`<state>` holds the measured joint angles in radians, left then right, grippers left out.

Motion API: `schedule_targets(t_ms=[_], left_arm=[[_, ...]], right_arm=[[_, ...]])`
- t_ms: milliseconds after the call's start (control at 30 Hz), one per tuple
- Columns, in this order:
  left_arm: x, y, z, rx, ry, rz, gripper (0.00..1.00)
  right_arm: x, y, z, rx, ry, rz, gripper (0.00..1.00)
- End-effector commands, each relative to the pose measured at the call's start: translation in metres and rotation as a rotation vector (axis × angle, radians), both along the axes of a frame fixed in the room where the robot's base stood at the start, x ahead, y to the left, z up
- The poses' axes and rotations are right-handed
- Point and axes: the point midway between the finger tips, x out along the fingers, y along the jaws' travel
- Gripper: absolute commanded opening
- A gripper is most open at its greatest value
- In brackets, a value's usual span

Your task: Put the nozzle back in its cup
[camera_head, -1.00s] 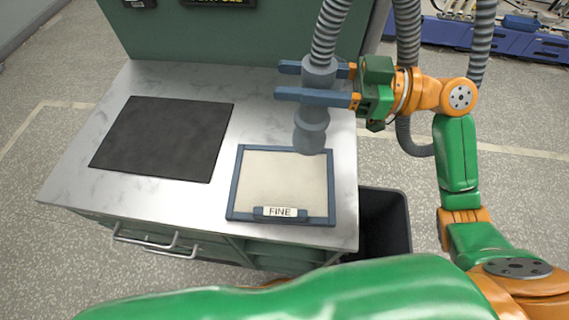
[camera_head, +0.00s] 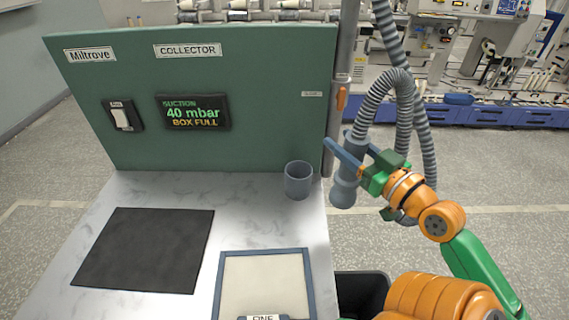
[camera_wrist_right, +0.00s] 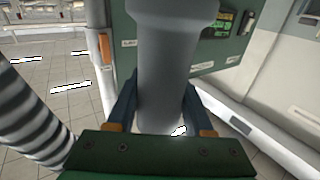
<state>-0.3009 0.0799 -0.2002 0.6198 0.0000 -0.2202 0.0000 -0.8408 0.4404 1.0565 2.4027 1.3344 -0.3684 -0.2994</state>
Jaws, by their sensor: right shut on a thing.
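The nozzle (camera_head: 345,188) is a grey-blue tube on a ribbed hose. My right gripper (camera_head: 352,158) is shut around it and holds it upright, right of the cup and apart from it. In the right wrist view the nozzle (camera_wrist_right: 168,70) stands between the two fingers (camera_wrist_right: 158,105). The cup (camera_head: 298,180) is a grey-blue round holder at the back right of the worktop, by the green panel, and its open top shows. My left gripper is not in view.
The green collector panel (camera_head: 200,80) stands behind the worktop, with a display reading BOX FULL. A grey post (camera_head: 340,90) rises behind the nozzle. A dark mat (camera_head: 145,250), a FINE tray (camera_head: 310,280) and a black bin (camera_head: 362,290) are nearer. The hose (camera_head: 372,95) loops above the gripper.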

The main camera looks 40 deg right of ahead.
Motion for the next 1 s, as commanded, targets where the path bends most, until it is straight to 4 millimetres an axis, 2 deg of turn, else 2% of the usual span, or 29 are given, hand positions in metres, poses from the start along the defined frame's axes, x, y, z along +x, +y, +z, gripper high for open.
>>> schedule_targets(t_ms=[33,200,433,700,800,1000], left_arm=[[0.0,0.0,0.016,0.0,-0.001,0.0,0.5],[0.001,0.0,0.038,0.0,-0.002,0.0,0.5],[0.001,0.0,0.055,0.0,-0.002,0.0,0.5],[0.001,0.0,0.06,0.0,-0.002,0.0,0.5],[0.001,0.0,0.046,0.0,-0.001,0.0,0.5],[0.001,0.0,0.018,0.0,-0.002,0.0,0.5]], right_arm=[[0.01,-0.001,0.012,0.002,-0.007,0.002,0.0],[0.052,-0.004,0.011,0.0,-0.004,0.004,0.0],[0.11,-0.011,0.007,0.001,0.0,0.004,0.0],[0.168,-0.018,0.003,-0.001,0.001,0.004,0.0],[0.169,-0.017,-0.025,-0.002,0.007,0.006,0.0],[0.168,-0.018,-0.068,-0.001,0.005,0.004,0.0]])
